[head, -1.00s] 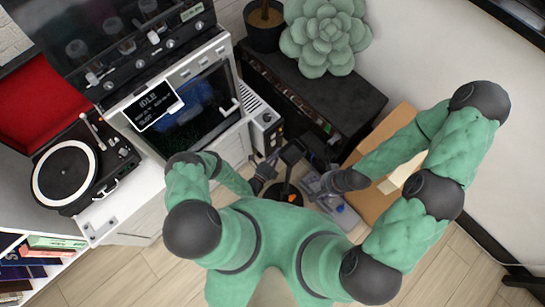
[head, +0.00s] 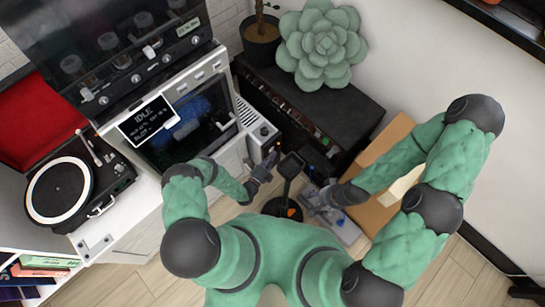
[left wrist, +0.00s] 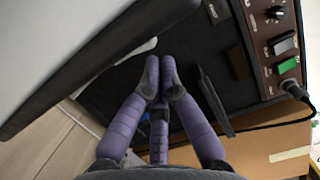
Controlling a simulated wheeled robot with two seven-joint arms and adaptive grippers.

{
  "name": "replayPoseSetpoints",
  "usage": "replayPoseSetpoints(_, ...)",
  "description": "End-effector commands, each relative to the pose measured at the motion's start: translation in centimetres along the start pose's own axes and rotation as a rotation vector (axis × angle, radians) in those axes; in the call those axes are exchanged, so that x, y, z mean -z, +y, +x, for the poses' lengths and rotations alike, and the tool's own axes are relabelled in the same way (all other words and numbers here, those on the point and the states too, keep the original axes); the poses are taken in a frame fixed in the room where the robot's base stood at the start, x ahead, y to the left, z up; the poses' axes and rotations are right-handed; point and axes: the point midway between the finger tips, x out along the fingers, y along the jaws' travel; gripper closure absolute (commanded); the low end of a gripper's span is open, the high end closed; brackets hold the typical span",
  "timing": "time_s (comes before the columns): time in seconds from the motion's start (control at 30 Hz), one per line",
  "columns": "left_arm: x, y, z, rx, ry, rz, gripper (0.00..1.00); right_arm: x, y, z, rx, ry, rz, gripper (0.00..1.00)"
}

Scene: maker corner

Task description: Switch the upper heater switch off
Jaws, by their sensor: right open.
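A dark brown panel with a pale rim (left wrist: 239,8) stands at the right of the left wrist view. My right gripper (head: 312,196) is open, low beside the cardboard box.
A black cable plug (left wrist: 296,90) sticks out below the green switch. A white unit (head: 262,133) stands beside the black cabinet (head: 350,100). A cardboard box (head: 384,150) lies to the right. A machine with an idle display (head: 147,120) and a turntable (head: 62,190) are at left.

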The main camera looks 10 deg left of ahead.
Motion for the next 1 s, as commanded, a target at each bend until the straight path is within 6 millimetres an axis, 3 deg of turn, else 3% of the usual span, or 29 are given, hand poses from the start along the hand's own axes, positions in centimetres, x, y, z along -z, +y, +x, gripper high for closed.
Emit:
replayPoseSetpoints(0.17, -1.1, -0.4, 0.3, -0.02, -0.001, -0.08, 1.0, 0.0, 0.0, 0.0, 0.0, 0.0, 0.0, 0.37)
replayPoseSetpoints(0.47, -0.9, -0.3, -0.1, -0.02, -0.002, -0.077, 1.0, 0.0, 0.0, 0.0, 0.0, 0.0, 0.0, 0.37)
replayPoseSetpoints(0.67, -1.0, -0.3, -2.7, -0.021, -0.004, -0.08, 1.0, 0.0, 0.0, 0.0, 0.0, 0.0, 0.0, 0.37)
replayPoseSetpoints(1.0, -1.0, -0.4, -8.8, -0.022, -0.006, -0.079, 1.0, 0.0, 0.0, 0.0, 0.0, 0.0, 0.0, 0.37)
